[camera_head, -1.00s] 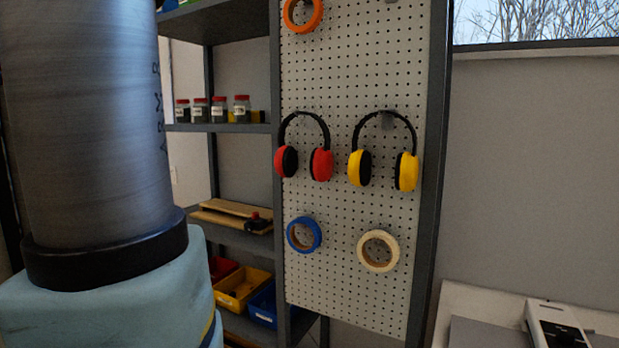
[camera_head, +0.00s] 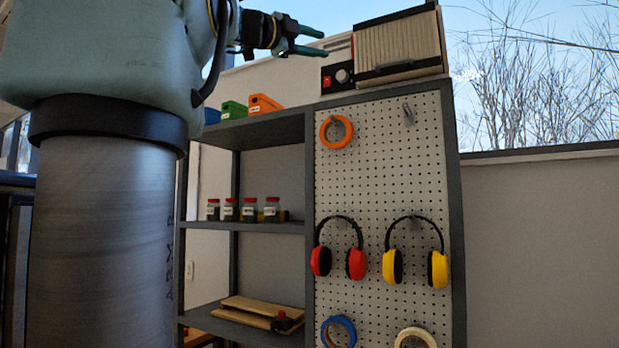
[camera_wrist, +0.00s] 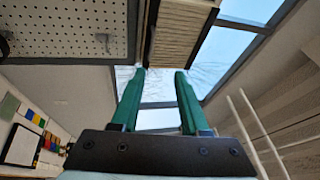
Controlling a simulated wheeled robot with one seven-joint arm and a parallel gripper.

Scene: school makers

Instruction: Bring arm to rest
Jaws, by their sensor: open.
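My gripper (camera_head: 312,41) shows at the top of the head view, at the end of my teal arm, with green fingers pointing right. In the wrist view my gripper (camera_wrist: 160,78) has its two green fingers apart, with nothing between them but the window behind. In the head picture it appears just left of the machine with a ribbed front on top of the shelf unit; whether it touches anything cannot be told, but no contact shows.
A shelf unit with a pegboard (camera_head: 385,180) stands ahead. It holds red earmuffs (camera_head: 338,247), yellow earmuffs (camera_head: 415,250) and tape rolls. On its top are the ribbed machine (camera_head: 398,45), a green bin (camera_head: 233,110) and an orange bin (camera_head: 263,104). Small jars (camera_head: 249,210) stand on a shelf.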

